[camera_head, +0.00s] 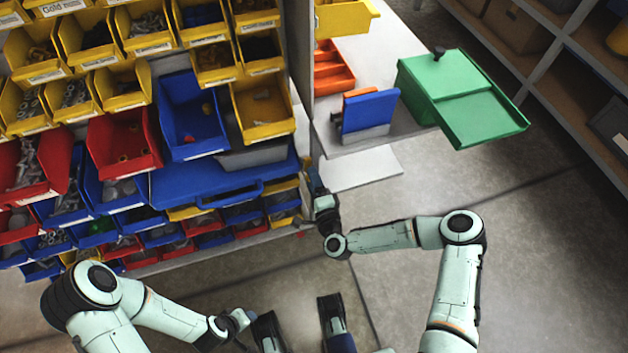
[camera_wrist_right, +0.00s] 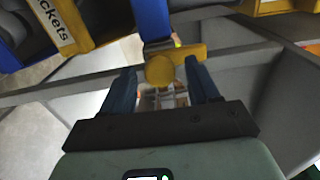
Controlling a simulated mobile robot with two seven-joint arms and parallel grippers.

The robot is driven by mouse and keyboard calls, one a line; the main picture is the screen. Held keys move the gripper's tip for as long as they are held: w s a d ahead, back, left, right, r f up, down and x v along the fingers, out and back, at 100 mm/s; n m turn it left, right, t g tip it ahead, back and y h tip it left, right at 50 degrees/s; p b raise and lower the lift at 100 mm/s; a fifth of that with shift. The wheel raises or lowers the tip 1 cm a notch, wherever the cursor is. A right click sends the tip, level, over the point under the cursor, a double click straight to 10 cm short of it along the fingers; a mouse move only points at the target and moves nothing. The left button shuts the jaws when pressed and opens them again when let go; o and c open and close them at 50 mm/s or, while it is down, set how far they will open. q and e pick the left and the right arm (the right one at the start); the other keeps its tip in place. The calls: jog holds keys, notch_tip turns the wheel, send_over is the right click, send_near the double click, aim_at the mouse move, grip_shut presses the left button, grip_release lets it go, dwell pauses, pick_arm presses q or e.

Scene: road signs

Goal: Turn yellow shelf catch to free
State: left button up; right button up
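The yellow shelf catch (camera_wrist_right: 160,70) shows in the right wrist view as a round knob with a short lever pointing right. It sits under a blue strip (camera_wrist_right: 151,20). My right gripper (camera_wrist_right: 161,82) is open, with one dark blue finger on each side of the knob. I cannot tell if either finger touches it. In the head view my right gripper (camera_head: 316,187) is at the right post of the bin rack, and the catch cannot be made out there.
The rack (camera_head: 298,70) holds several yellow, red and blue bins. A blue case (camera_head: 225,185) lies on a low shelf. A green box (camera_head: 450,85) and a blue-and-orange item (camera_head: 367,111) are on the light surface to the right. Open floor (camera_head: 390,290) lies in front.

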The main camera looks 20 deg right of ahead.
pick_arm(q)
jog(key=s+r+p, duration=0.1)
jog(key=s+d+r+g+p, duration=0.1)
jog(key=s, duration=0.1)
jog(key=shift+d+r, duration=0.1)
jog(key=shift+d, duration=0.1)
pick_arm(e)
jog(key=s, duration=1.3)
jog(key=shift+s+d, duration=0.2)
jog(key=shift+d, duration=0.05)
jog(key=s+a+f+n+g+y+p, duration=0.4)
jog(key=s+a+n+g+y+p, duration=0.2)
jog(key=s+a+n+g+p, duration=0.3)
pick_arm(q)
jog(key=s+d+r+g+h+p, duration=0.1)
jog(key=s+r+p, duration=0.2)
jog(key=r, duration=1.2)
jog(key=p, duration=0.3)
jog(key=shift+d+r+m+g+p, duration=0.3)
jog(key=shift+g+p, duration=0.1)
pick_arm(e)
jog(key=s+d+r+n+g+h, duration=0.1)
jog(key=s+d+n+g, duration=0.1)
jog(key=s+g, duration=0.3)
jog(key=s+d+r+n+g+h, duration=0.2)
jog(key=s+d+g, duration=0.2)
jog(key=s, duration=0.4)
jog(key=shift+d+r+n+g, duration=0.25)
jog(key=shift+d+n+g, duration=0.15)
jog(key=shift+g, duration=0.1)
